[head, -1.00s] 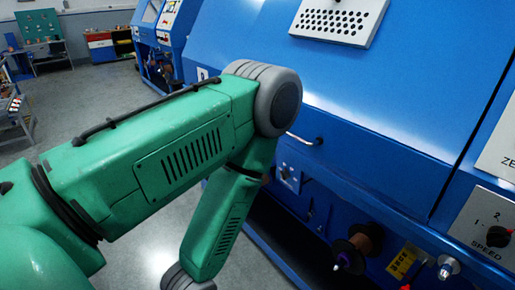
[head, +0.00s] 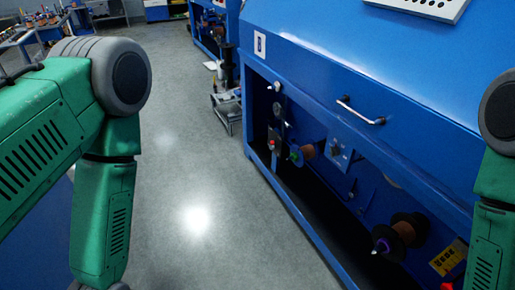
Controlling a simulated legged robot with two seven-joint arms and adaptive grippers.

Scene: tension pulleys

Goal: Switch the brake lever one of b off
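A blue machine (head: 375,85) fills the right side of the head view. A white plate (head: 261,45) with a dark letter, which looks like B, is on its left end. Below, in the open bay, are a small light knob (head: 277,87), a dark fitting with a red part (head: 272,143) and a switch plate (head: 337,150). I cannot tell which of these small parts is the brake lever or how it is set. My green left arm comes in at the left and my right arm at the right edge. Both grippers are out of the frame.
A metal handle (head: 361,112) sticks out of the machine's cover. Spools (head: 401,236) jut from the bay. A small cart (head: 228,108) stands past the machine's left end, with another blue machine behind. The grey floor (head: 195,170) between my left arm and the machine is clear.

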